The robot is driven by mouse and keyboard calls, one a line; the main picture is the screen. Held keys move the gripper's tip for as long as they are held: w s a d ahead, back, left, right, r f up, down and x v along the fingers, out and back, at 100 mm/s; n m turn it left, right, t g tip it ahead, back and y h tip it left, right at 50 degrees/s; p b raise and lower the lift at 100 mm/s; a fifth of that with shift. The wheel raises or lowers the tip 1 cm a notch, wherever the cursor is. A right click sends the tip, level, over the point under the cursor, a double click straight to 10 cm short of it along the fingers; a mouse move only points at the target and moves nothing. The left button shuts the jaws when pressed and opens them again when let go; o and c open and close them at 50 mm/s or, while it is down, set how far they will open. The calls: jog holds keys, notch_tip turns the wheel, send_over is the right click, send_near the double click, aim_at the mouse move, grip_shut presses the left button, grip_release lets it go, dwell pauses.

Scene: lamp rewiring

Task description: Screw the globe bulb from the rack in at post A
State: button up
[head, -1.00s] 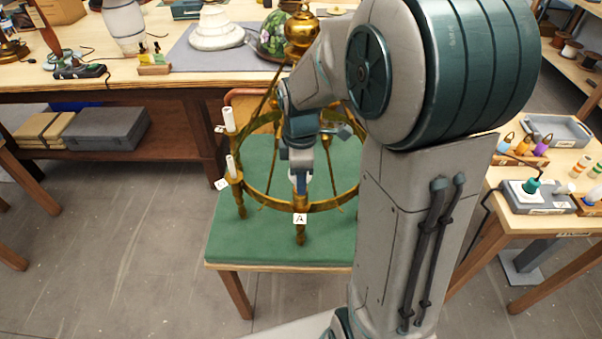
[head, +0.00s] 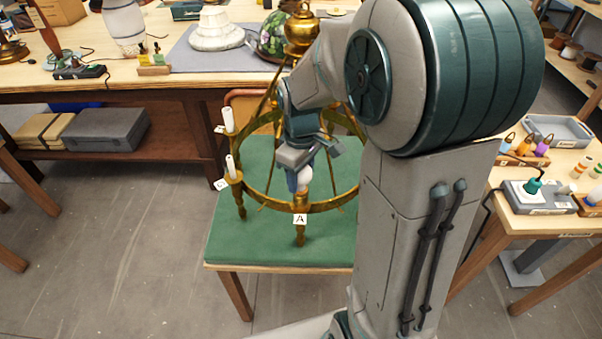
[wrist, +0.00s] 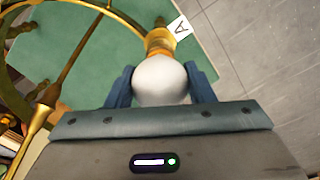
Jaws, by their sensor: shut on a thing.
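The white globe bulb (wrist: 160,80) is between the two blue fingers of my gripper (wrist: 160,88) in the wrist view. The gripper is shut on it. The bulb sits over the brass holder of post A (wrist: 160,42), in line with it; I cannot tell how far its base is in the socket. The label A (wrist: 180,28) is beside the post. In the head view, the bulb (head: 304,179) shows as a small white patch above post A (head: 300,203), under my gripper (head: 302,180).
The brass ring chandelier (head: 330,206) stands on a green-topped table (head: 262,250). Other posts with white candle sleeves (head: 229,119) are at its left. A side bench (head: 550,222) at right carries a grey block (head: 540,197) and small parts.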

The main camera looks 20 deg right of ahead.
jog(key=shift+m, duration=1.6)
jog(key=o, duration=1.2)
jog(key=shift+c, duration=0.2)
jog(key=shift+r, duration=0.1)
notch_tip(320, 180, up, 14)
jog(key=s+f+m+t, duration=0.3)
jog(key=s+f, duration=0.4)
jog(key=s, duration=0.7)
jog(key=shift+s+f+m+b, duration=0.2)
jog(key=shift+m+b, duration=0.15)
jog(key=shift+m, duration=0.45)
